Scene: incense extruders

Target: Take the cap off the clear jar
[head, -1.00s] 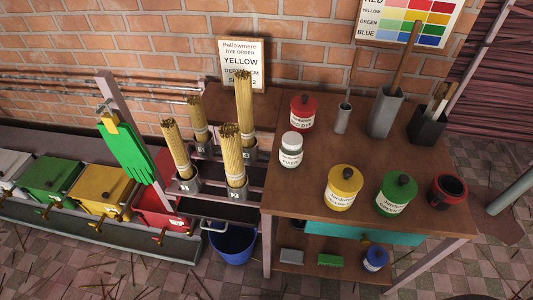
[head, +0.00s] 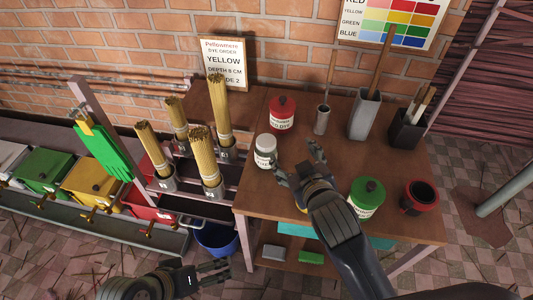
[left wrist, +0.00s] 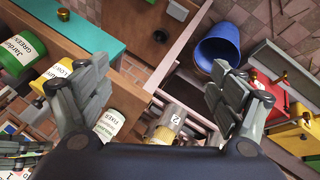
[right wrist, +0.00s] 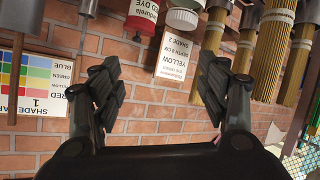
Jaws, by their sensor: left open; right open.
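The clear jar (head: 265,157), a pale jar labelled FIXER, stands upright on the wooden table with its whitish cap (head: 265,142) on. It also shows in the left wrist view (left wrist: 116,122), and its underside region shows at the top of the right wrist view (right wrist: 182,16). My right gripper (head: 297,163) is open and empty, over the table just right of the jar, apart from the cap. My left gripper (head: 222,272) is open and empty, low in front of the table near the blue bucket.
A red jar (head: 281,116) stands behind the clear jar. A yellow jar (left wrist: 55,75) is mostly hidden by my right arm in the head view. Incense bundles (head: 206,160) rise on the left.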

